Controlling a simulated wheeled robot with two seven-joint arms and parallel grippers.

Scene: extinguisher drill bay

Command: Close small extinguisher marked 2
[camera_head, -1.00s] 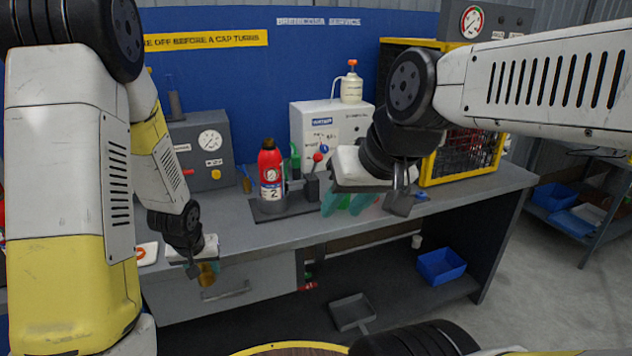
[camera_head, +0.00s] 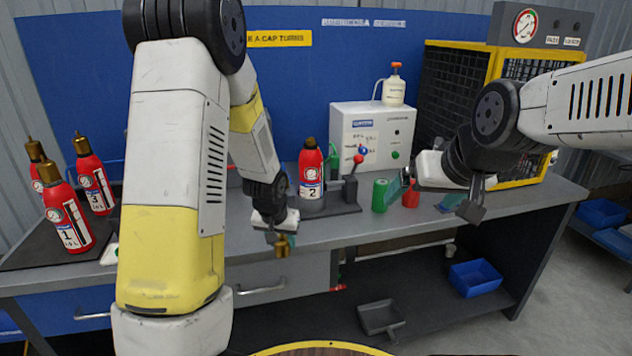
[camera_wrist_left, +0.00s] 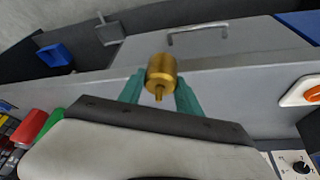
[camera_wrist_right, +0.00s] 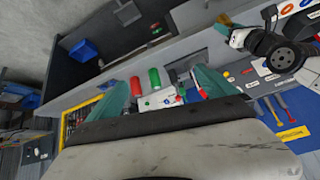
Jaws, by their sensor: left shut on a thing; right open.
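The small extinguisher marked 2 (camera_head: 311,178) is red and stands upright in a dark stand (camera_head: 335,210) on the bench. No brass head shows on its dark top. My left gripper (camera_head: 281,240) is shut on a brass cap (camera_head: 282,248), which also shows between the teal fingers in the left wrist view (camera_wrist_left: 160,70). It holds the cap in front of the bench edge, below and left of the extinguisher. My right gripper (camera_wrist_right: 160,90) is open and empty, its fingers apart, over the bench to the right of the extinguisher.
Extinguishers 1 (camera_head: 68,222) and 3 (camera_head: 95,185), with brass tops, stand at the left on a dark mat beside another. A red-knobbed lever (camera_head: 357,160) rises beside extinguisher 2. Green (camera_head: 380,196) and red (camera_head: 411,196) cylinders stand near my right gripper. A white cabinet (camera_head: 368,135) stands behind.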

